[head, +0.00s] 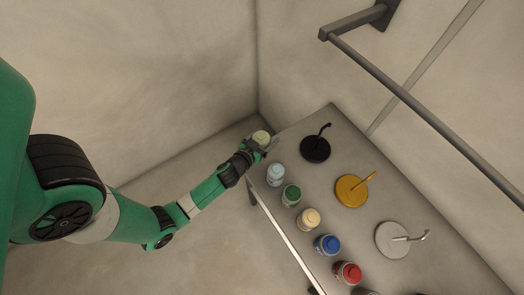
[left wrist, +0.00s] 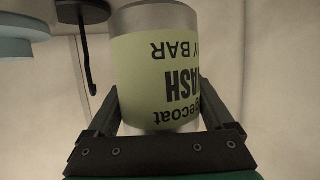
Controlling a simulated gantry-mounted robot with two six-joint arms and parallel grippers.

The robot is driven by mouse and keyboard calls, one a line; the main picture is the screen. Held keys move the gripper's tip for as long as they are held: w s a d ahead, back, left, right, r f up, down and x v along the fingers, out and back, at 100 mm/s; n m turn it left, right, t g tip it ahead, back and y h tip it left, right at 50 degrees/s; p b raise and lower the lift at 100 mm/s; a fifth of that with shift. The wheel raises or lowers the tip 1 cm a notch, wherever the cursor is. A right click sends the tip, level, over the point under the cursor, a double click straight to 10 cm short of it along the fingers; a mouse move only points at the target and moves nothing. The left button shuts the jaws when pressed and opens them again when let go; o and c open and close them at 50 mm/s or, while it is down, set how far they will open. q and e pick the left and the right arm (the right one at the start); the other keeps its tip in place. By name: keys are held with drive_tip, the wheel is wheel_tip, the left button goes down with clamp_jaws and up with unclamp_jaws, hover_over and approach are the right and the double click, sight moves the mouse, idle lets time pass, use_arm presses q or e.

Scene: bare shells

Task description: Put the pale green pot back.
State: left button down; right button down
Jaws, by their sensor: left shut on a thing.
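The pale green pot (head: 261,137) is held in my left gripper (head: 263,146) at the far left corner of the shelf. In the left wrist view the pot (left wrist: 155,70) fills the middle, its label upside down in the picture, with a grey band at the top. The fingers of my left gripper (left wrist: 158,115) close on its two sides. From these views I cannot tell whether the pot touches the shelf. My right gripper does not show.
On the shelf (head: 330,150), a row runs along the front edge: light blue pot (head: 275,175), dark green pot (head: 291,195), cream pot (head: 308,220), blue pot (head: 327,244), red pot (head: 347,272). Behind stand black (head: 315,150), yellow (head: 350,191) and grey (head: 391,240) hooked discs. A rail (head: 430,115) crosses above.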

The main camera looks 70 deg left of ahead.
use_arm(q)
drive_tip(key=shift+f+b, duration=3.3)
drive_tip(key=shift+f, duration=1.45)
unclamp_jaws()
drive_tip(key=shift+r, duration=0.1)
drive_tip(key=shift+s+r+p, duration=0.1)
drive_tip(key=shift+r+p, duration=0.1)
drive_tip(key=shift+p, duration=0.15)
drive_tip(key=b+v, duration=0.1)
drive_tip(key=v, duration=1.1)
drive_tip(key=shift+b, duration=0.35)
drive_tip(key=shift+f, duration=0.1)
